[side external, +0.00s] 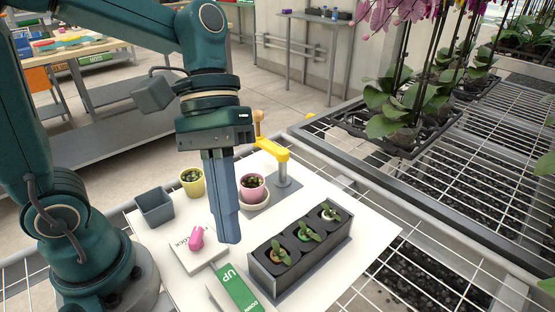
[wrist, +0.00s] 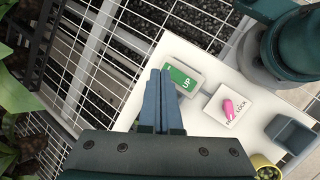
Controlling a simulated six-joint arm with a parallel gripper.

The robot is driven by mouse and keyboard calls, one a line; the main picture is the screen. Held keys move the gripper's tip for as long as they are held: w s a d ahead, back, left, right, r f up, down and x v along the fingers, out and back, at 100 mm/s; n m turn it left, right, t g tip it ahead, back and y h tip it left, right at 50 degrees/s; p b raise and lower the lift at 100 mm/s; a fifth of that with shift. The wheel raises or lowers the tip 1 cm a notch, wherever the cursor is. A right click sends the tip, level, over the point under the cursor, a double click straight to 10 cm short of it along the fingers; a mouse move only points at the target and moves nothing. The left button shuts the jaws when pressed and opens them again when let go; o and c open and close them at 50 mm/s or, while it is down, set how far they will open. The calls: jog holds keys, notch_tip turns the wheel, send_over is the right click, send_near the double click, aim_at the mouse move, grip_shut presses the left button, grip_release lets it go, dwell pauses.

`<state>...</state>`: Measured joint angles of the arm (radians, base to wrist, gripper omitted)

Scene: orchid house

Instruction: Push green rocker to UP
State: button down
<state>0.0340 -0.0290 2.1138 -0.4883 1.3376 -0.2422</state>
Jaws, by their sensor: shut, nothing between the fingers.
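The green rocker (side external: 238,291) sits in a pale housing at the front of the white board, with white UP lettering at its far end and DOWN at its near end. I cannot tell which way it is tilted. In the wrist view the rocker (wrist: 182,78) shows its UP end, while its other end is partly hidden by my fingers. My gripper (side external: 229,241) is shut and empty, pointing down just beyond the UP end in the side view. In the wrist view my gripper (wrist: 160,72) is beside the rocker; no contact is visible.
A pink knob (side external: 197,237) on a LOCK plate is left of my fingers. A dark planter (side external: 259,276) with three small plants stands close to their right. A yellow lever (side external: 270,150), pink pot (side external: 252,188), yellow pot (side external: 192,182) and grey square pot (side external: 155,209) stand behind.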

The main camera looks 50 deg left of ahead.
jog(key=shift+w+d+f+g, duration=0.1)
jog(key=shift+f+g, duration=0.3)
jog(key=shift+f, duration=0.15)
send_near(229, 278)
jog(key=shift+s+d+f, duration=0.4)
jog(key=shift+d+f, duration=0.25)
jog(key=shift+s+d+f, duration=0.35)
jog(key=shift+d+f, duration=0.25)
jog(key=shift+f, duration=0.1)
jog(key=shift+s+d+f, duration=0.4)
jog(key=shift+d+f, duration=0.25)
jog(key=shift+f, duration=0.2)
dwell(0.5)
jog(key=shift+a+f, duration=0.1)
jog(key=shift+f, duration=0.1)
jog(key=shift+a+f, duration=0.25)
jog(key=shift+f, duration=0.65)
dwell(1.0)
jog(key=shift+r, duration=0.1)
jog(key=shift+d+r, duration=0.2)
jog(key=shift+r, duration=0.4)
jog(key=shift+d+r, duration=0.15)
jog(key=shift+r, duration=0.45)
